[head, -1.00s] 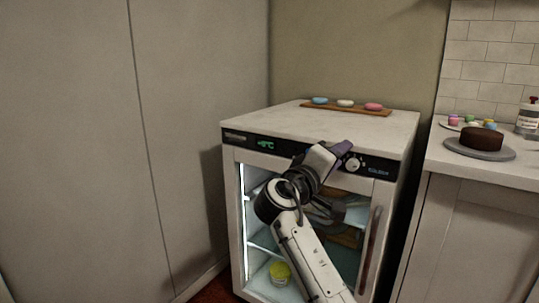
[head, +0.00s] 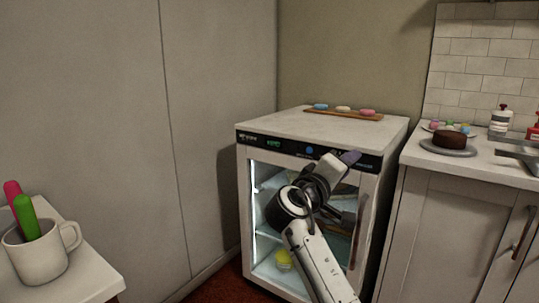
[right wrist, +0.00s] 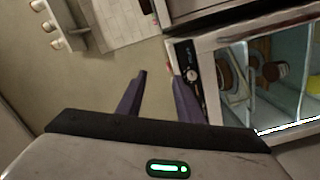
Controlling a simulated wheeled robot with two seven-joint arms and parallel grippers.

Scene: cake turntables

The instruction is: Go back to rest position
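My right gripper (head: 343,160) shows in the head view in front of the upper part of a small white glass-door fridge (head: 322,122). In the right wrist view its two purple fingers are apart with nothing between them (right wrist: 160,92), and the fridge's control panel (right wrist: 188,66) appears just beside the right finger. Whether they touch is hard to tell. The fridge door looks shut, and my arm hides part of its glass. My left gripper is in neither current view.
A wooden board (head: 328,111) with several coloured pieces lies on the fridge. The counter (head: 475,164) at right bears a chocolate cake (head: 450,139) on a grey stand and bottles (head: 499,121). A white mug (head: 38,258) with pink and green handles stands on a surface at lower left.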

